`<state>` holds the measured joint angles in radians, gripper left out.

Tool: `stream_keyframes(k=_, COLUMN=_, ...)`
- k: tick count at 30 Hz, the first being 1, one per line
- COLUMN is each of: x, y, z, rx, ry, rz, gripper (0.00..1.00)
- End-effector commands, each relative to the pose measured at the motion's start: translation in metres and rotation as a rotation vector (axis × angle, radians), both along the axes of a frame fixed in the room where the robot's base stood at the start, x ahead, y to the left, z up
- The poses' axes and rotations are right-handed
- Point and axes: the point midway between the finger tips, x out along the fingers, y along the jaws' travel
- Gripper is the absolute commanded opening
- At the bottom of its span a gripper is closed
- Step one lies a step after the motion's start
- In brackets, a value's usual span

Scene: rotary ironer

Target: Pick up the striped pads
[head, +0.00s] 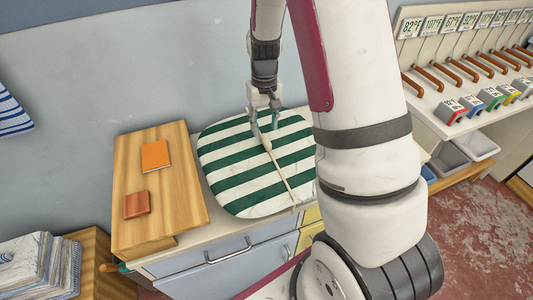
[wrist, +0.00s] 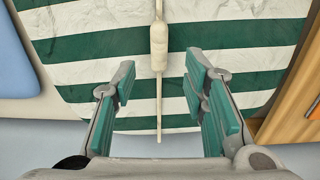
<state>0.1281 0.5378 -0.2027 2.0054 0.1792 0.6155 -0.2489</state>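A large rounded pad with green and white stripes (head: 240,180) lies flat on the counter; it also fills much of the wrist view (wrist: 90,75). I cannot tell whether it is one pad or a stack. A thin pale stick with a thicker grip (head: 280,172) lies across it; in the wrist view the stick (wrist: 159,48) runs between my fingers. My gripper (head: 265,127) is over the pad's far part, pointing down. In the wrist view its two green-padded fingers (wrist: 162,92) are spread wide with nothing held between them. My arm hides the pad's right side.
A wooden board (head: 190,212) with an orange notebook (head: 155,156) and a brown wallet-like item (head: 137,204) lies left of the pad. A wall stands behind. Wooden-handled tools (head: 470,68) and small coloured-front boxes (head: 472,105) are at right. A blue-striped item (head: 12,115) shows at far left.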

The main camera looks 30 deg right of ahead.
Motion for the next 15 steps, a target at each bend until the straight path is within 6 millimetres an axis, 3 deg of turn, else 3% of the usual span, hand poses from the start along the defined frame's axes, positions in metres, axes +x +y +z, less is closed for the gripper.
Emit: stream_keyframes(k=15, x=-0.009, y=0.001, z=-0.051, rx=0.000, ry=0.001, rz=0.001, gripper=0.40)
